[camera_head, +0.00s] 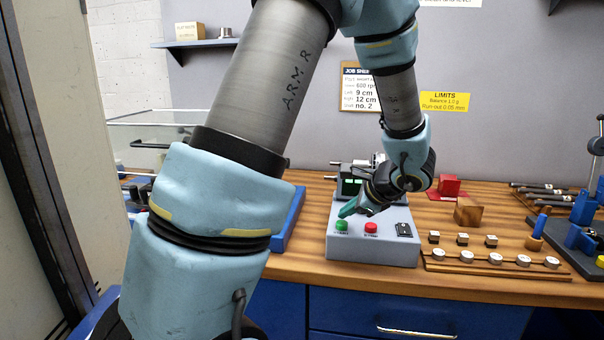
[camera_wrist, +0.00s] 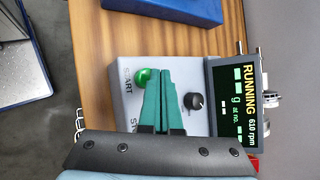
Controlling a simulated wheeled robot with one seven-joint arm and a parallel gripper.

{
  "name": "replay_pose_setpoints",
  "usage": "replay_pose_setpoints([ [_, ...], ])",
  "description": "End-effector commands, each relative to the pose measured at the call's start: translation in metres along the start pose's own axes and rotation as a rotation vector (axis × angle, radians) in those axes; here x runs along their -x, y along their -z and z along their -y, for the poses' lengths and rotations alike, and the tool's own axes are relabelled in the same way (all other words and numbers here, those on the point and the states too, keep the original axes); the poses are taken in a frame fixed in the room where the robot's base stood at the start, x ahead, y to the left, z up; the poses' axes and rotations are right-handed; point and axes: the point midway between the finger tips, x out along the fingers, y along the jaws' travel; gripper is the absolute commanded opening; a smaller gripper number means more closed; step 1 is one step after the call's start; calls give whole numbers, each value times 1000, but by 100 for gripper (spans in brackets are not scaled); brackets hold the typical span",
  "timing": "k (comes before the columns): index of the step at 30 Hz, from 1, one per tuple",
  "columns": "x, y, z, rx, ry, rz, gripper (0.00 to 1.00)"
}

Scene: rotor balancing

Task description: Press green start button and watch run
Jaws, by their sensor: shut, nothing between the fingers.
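The green start button (camera_head: 341,226) sits at the left of the sloped grey control box (camera_head: 345,249), with the red button (camera_head: 371,228) to its right. In the wrist view the green button (camera_wrist: 142,77) shows beside the word START. My gripper (camera_head: 347,209) has its green fingers shut and empty, angled down just above the green button. In the wrist view the fingertips (camera_wrist: 166,71) lie right beside the button; I cannot tell whether they touch it. The display (camera_wrist: 236,95) reads RUNNING and 610 rpm; its grams figure shows only blocks. My gripper hides the red button in the wrist view.
A black knob (camera_wrist: 194,101) is on the box near my fingers. A blue tray (camera_head: 290,222) lies left of the box. Right of it are a wooden rack (camera_head: 480,266) with several small weights and a wooden block (camera_head: 468,211). A yellow limits sign (camera_head: 445,102) hangs behind.

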Motion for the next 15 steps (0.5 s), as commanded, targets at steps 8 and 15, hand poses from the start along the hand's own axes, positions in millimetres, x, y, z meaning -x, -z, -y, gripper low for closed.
replay_pose_setpoints([
  [8, 6, -4, 4, 0, 0, 0, 0],
  [15, 8, -6, 6, 0, 0, 0, 0],
])
